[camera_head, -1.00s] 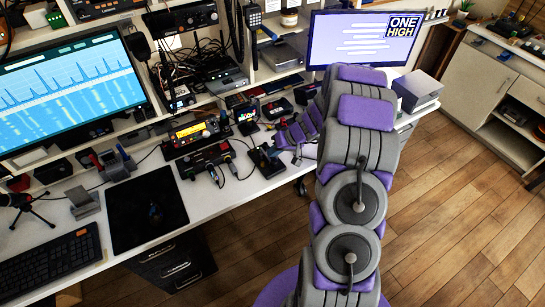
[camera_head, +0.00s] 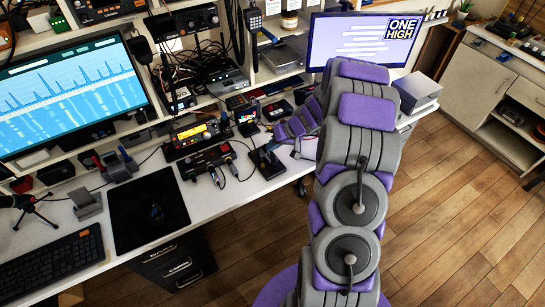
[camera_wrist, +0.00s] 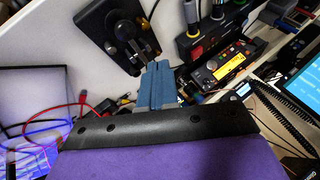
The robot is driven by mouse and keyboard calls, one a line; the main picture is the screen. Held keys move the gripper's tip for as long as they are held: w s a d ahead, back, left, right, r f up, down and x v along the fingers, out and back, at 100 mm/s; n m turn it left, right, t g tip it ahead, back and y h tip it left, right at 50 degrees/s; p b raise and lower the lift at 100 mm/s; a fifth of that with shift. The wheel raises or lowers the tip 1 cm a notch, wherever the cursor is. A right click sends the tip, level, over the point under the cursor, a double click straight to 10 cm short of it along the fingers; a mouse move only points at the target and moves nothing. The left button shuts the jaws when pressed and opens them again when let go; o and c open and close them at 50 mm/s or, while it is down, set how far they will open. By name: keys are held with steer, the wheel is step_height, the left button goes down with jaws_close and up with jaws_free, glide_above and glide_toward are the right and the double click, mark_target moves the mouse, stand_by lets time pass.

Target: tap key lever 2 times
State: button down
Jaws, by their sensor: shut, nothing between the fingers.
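The key is a small device on a dark base (camera_wrist: 112,32) with a metal lever (camera_wrist: 133,42), at the top left of the wrist view. In the head view the key's base (camera_head: 267,165) stands near the desk's front edge, partly covered by my gripper. My gripper (camera_wrist: 157,66) shows blue-grey fingers, shut and empty, with their tips right at the near end of the key. Whether the tips touch the lever I cannot tell. In the head view my gripper (camera_head: 270,148) reaches in from the right over the key.
A radio with an orange display (camera_head: 196,132) and a dark box with knobs and cables (camera_head: 207,161) stand left of the key. Shelves with devices rise behind. A monitor (camera_head: 362,40) is at the back right. A black mat (camera_head: 148,210) lies farther left.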

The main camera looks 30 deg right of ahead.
steer(key=r, duration=0.1)
steer(key=r+p, duration=0.1)
steer(key=r, duration=0.1)
steer(key=shift+w, duration=0.35)
stand_by(2.3)
steer(key=r+m+p, duration=0.1)
steer(key=m+p, duration=0.4)
steer(key=r+m+p, duration=0.1)
steer(key=m+p, duration=0.3)
steer(key=m, duration=0.2)
steer(key=r+m+p, duration=0.1)
steer(key=m+p, duration=0.4)
steer(key=m, duration=0.1)
steer(key=shift+w+r+g+y+p, duration=0.25)
steer(key=shift+w+g+y+p, duration=0.05)
steer(key=shift+y, duration=0.1)
